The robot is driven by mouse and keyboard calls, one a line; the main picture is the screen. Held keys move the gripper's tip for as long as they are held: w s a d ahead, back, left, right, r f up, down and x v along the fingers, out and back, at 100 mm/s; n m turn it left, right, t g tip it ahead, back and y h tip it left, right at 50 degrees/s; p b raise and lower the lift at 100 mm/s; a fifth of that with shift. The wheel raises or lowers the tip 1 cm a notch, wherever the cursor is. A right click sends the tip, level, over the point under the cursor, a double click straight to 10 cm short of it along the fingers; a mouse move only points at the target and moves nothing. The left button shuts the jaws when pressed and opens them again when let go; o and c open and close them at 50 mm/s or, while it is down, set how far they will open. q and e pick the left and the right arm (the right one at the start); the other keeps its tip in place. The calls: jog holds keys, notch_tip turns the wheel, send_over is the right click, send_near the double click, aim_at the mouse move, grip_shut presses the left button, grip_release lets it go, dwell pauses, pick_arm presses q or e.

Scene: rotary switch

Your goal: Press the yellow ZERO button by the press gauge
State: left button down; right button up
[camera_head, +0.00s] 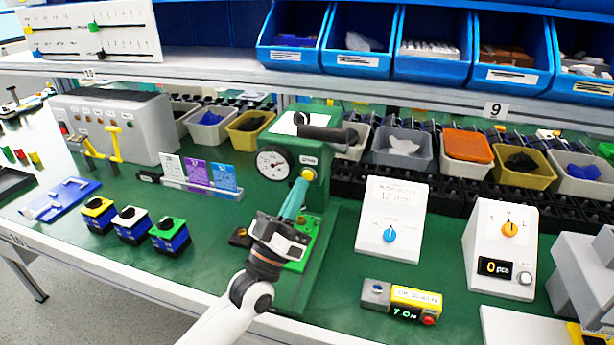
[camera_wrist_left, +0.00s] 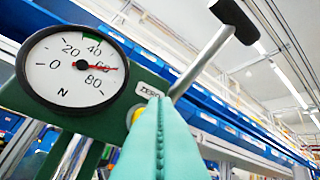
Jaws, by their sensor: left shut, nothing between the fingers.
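The green press (camera_head: 311,215) stands in the middle of the bench with a round white gauge (camera_head: 273,163) on its head. The yellow ZERO button (camera_head: 308,174) sits right of the gauge, below a small label. In the left wrist view the gauge (camera_wrist_left: 75,68) is large, its red needle near 60. There the button (camera_wrist_left: 137,114) shows only as a yellow sliver behind my fingers. My left gripper (camera_head: 302,185) is shut and empty, its teal fingertips at the button's lower edge. Whether they touch it I cannot tell. My right gripper is out of view.
The press's dark lever (camera_head: 326,133) sticks out above the button. Two white dial boxes (camera_head: 392,220) (camera_head: 500,250) and a yellow-and-grey counter box (camera_head: 402,301) stand to the right. Small blue switch blocks (camera_head: 131,224) stand to the left.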

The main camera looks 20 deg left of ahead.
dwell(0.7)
pick_arm(q)
jog(key=shift+w, duration=0.45)
jog(key=shift+w, duration=0.4)
dwell(0.5)
jog(key=shift+s, duration=0.85)
jog(key=s+p, duration=0.2)
jog(key=s, duration=0.3)
jog(key=shift+a, duration=0.1)
